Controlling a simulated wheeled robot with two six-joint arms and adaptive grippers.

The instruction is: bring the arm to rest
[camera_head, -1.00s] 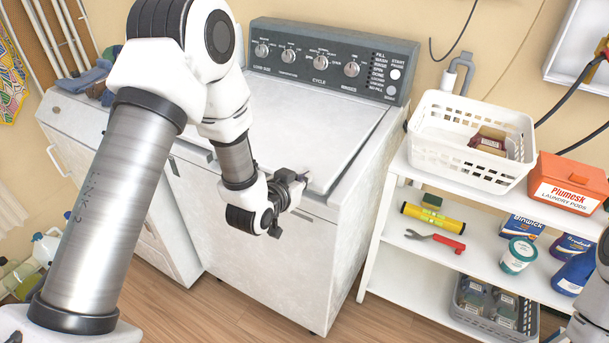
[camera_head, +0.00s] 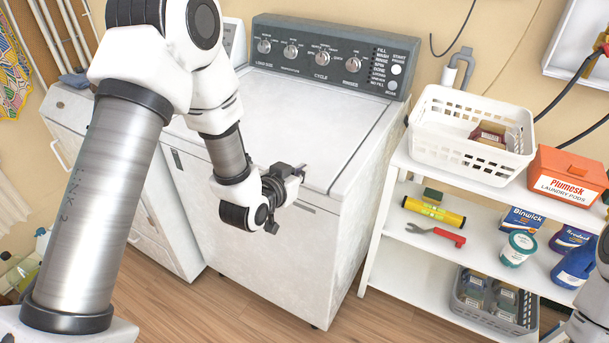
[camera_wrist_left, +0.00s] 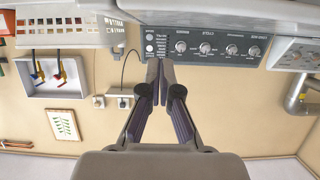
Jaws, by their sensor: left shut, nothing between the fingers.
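My left gripper (camera_head: 299,171) is in front of the washing machine (camera_head: 270,255), near the front edge of its lid, in the head view. Its fingers are shut and hold nothing. In the left wrist view the two fingertips (camera_wrist_left: 159,75) meet in front of the machine's control panel, and the picture is upside down. I cannot tell from the head view whether the fingers touch the lid edge. Part of my right arm shows at the right edge of the head view, but its gripper is out of sight.
A white shelf unit (camera_head: 410,265) stands right of the washer. It bears a white basket (camera_head: 455,135), an orange laundry pods box (camera_head: 567,178), a red-handled wrench (camera_head: 447,237), a yellow level (camera_head: 433,212) and a grey crate (camera_head: 490,318). Wooden floor lies open in front.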

